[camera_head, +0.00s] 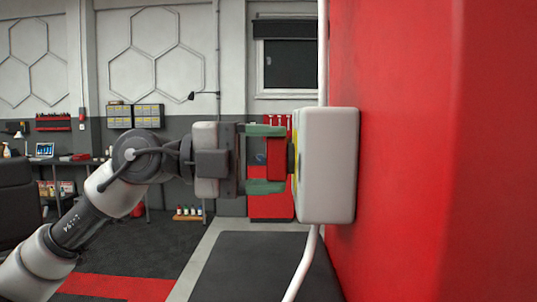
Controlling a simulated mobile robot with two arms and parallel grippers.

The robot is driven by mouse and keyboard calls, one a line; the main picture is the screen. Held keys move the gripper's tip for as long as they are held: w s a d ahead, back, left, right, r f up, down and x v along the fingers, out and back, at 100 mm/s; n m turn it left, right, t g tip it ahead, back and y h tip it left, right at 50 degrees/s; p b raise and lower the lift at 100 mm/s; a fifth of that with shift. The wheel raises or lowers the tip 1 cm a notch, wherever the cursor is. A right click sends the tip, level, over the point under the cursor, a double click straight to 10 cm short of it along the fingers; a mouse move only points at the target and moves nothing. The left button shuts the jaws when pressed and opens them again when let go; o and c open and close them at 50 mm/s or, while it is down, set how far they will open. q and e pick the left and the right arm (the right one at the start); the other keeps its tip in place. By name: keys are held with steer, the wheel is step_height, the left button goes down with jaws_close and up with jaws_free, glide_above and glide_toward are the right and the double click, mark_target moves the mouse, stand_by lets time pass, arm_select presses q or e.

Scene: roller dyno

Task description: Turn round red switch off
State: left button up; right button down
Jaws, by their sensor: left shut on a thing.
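The round red switch (275,158) sticks out to the left from a light grey switch box (328,165) with a yellow plate edge on its left face. The box is fixed to the side of a large red wall panel. My left gripper (266,159) comes in from the left, its green fingers above and below the red switch, and is shut on it. The switch's front face is not visible from this side. My right gripper is not in view.
The red panel (420,150) fills the right side. A white cable (303,265) runs down below the box, and a white pipe (323,50) rises above it. A workbench (75,162) stands far back left. The floor on the left is largely clear.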

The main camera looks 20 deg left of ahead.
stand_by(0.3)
arm_select(q)
steer(key=o, duration=0.9)
steer(key=shift+a, duration=0.1)
steer(key=b+v, duration=0.3)
steer(key=v, duration=0.7)
steer(key=shift+a+b, duration=0.35)
steer(key=shift+b, duration=0.05)
